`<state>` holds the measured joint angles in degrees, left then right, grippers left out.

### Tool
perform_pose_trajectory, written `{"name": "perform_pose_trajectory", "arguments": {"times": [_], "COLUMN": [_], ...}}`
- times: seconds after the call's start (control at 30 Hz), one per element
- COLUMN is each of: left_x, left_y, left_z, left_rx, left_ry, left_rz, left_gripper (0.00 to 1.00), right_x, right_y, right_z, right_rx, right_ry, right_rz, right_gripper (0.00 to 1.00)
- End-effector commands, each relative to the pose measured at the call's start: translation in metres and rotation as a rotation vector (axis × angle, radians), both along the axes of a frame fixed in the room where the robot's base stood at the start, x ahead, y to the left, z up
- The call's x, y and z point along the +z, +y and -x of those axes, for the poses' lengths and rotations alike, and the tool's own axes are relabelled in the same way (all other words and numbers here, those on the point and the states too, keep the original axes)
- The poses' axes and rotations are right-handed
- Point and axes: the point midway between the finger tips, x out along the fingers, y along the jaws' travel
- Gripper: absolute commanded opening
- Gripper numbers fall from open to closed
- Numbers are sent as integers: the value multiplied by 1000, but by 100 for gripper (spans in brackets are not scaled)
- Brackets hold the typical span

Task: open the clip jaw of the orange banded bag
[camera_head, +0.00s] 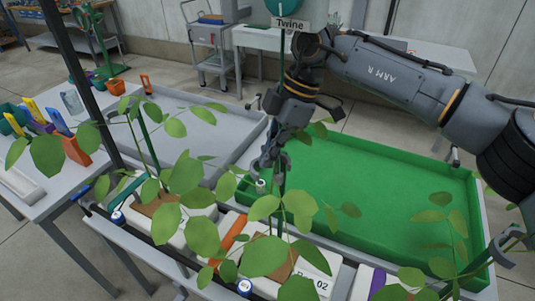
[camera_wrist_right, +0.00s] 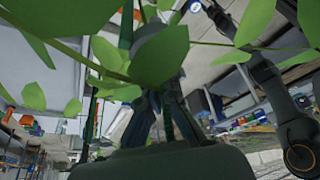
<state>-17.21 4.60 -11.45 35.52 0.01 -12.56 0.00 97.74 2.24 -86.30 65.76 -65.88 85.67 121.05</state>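The orange banded bag (camera_head: 314,270) is a white grow bag in the front row, with an orange band (camera_head: 236,231) at its left end and a plant growing from it. Leaves cover much of it. My right gripper (camera_head: 270,162) points down behind this plant, close to its upright stem and support. A small white-topped piece (camera_head: 260,185) shows just below the fingers; I cannot tell whether it is the clip. In the right wrist view, the fingers (camera_wrist_right: 163,88) come together behind a large leaf (camera_wrist_right: 160,54), and their tips are hidden. My left gripper is not in view.
A green tray (camera_head: 400,195) lies behind the bags, with a grey tray (camera_head: 205,130) to its left. Leafy plants crowd the front row. A purple-banded bag (camera_head: 376,282) is at the right. A side table (camera_head: 48,185) with coloured items stands at the left.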

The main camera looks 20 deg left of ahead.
Motion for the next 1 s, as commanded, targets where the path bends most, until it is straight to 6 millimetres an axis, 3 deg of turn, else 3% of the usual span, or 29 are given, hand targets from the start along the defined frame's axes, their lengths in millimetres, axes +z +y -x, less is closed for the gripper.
{"name": "perform_pose_trajectory", "arguments": {"times": [0.5,0.9,1.0], "left_x": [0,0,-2], "left_y": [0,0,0], "left_z": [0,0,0], "left_rx": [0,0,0], "left_ry": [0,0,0], "left_rz": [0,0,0], "left_gripper": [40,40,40], "right_x": [64,69,63], "right_y": [-21,-22,-15], "right_z": [-13,-13,-9], "right_rx": [2,4,26], "right_ry": [-1,2,20], "right_rz": [0,-1,-39], "right_gripper": [0,0,0]}}
